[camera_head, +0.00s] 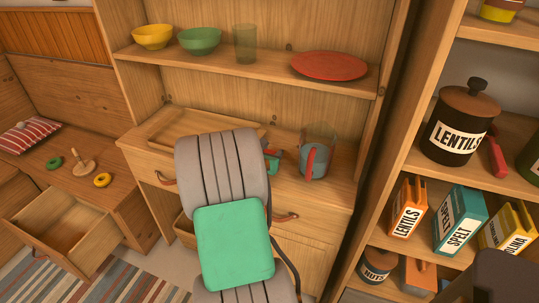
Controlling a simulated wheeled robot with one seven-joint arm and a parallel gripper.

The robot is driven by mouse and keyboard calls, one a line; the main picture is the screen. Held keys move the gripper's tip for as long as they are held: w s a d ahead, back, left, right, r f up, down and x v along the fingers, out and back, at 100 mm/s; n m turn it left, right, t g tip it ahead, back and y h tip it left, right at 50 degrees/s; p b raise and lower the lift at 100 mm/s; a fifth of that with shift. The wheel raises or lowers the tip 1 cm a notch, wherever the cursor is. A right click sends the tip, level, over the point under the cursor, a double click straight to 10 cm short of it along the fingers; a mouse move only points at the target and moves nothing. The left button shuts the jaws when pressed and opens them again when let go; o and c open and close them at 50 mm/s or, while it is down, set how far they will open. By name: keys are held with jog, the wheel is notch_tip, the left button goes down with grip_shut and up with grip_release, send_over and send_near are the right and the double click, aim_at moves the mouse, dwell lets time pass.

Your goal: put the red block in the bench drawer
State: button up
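The bench drawer (66,232) at the left is pulled open, and the part of its inside that I see is empty. It sits under the wooden bench (115,190). I cannot make out a red block for certain in this view. My grey and green arm (235,245) stands in the middle and covers part of the cabinet front and counter. I cannot make out my gripper's fingers; they seem hidden behind the arm. A small teal thing (273,162) shows at the arm's right edge, too covered to name.
A wooden tray (205,130) and a clear jug (318,150) stand on the cabinet counter. Bowls, a glass and a red plate (329,66) are on the shelf above. Wooden rings and a striped cushion (28,134) lie on the bench. Shelves with jars and boxes stand right.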

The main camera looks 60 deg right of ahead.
jog(key=o, duration=0.4)
jog(key=shift+o, duration=0.2)
jog(key=shift+r, duration=0.1)
